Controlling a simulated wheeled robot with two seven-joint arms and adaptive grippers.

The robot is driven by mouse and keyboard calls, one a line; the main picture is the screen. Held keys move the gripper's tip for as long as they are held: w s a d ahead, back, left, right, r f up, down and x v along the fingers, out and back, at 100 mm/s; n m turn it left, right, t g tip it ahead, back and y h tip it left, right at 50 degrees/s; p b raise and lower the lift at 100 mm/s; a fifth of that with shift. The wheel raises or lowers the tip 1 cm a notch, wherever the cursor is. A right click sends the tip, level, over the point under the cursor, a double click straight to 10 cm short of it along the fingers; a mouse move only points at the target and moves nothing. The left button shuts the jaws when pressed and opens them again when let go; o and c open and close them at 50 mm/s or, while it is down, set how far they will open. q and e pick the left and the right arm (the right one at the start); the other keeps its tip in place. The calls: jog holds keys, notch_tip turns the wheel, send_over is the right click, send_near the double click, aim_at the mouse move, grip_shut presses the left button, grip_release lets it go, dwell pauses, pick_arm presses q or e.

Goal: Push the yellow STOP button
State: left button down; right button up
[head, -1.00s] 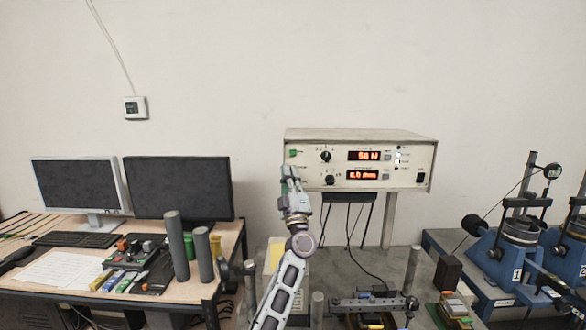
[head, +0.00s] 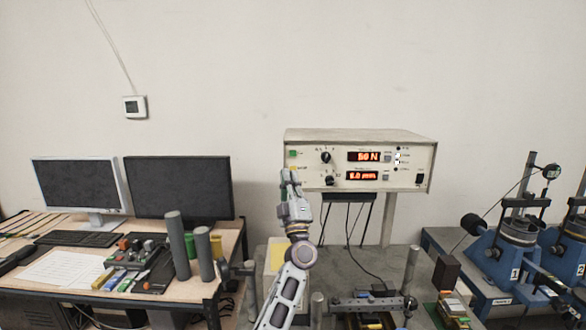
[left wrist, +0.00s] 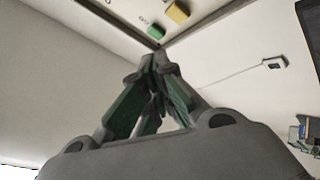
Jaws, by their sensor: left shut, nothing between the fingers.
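A cream control box (head: 400,146) with red displays and knobs stands against the wall. The yellow button (head: 293,167) is at the left of its front, below the green button (head: 293,154). My left gripper (head: 287,176) is shut and empty, its tips just below the yellow button in the head view. In the left wrist view the yellow button (left wrist: 177,12) and green button (left wrist: 155,31) show beyond the shut fingertips (left wrist: 158,58), with a gap in the picture. I cannot read the button's label. My right gripper is not in view.
A desk with two monitors (head: 177,188) and grey cylinders (head: 177,245) stands to the left. Blue test machines (head: 500,255) stand to the right. Knobs (head: 326,157) sit close right of the buttons. The wall above the box is clear.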

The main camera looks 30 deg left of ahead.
pick_arm(q)
jog(key=shift+s+d, duration=0.4)
jog(key=shift+s, duration=0.2)
dwell(0.9)
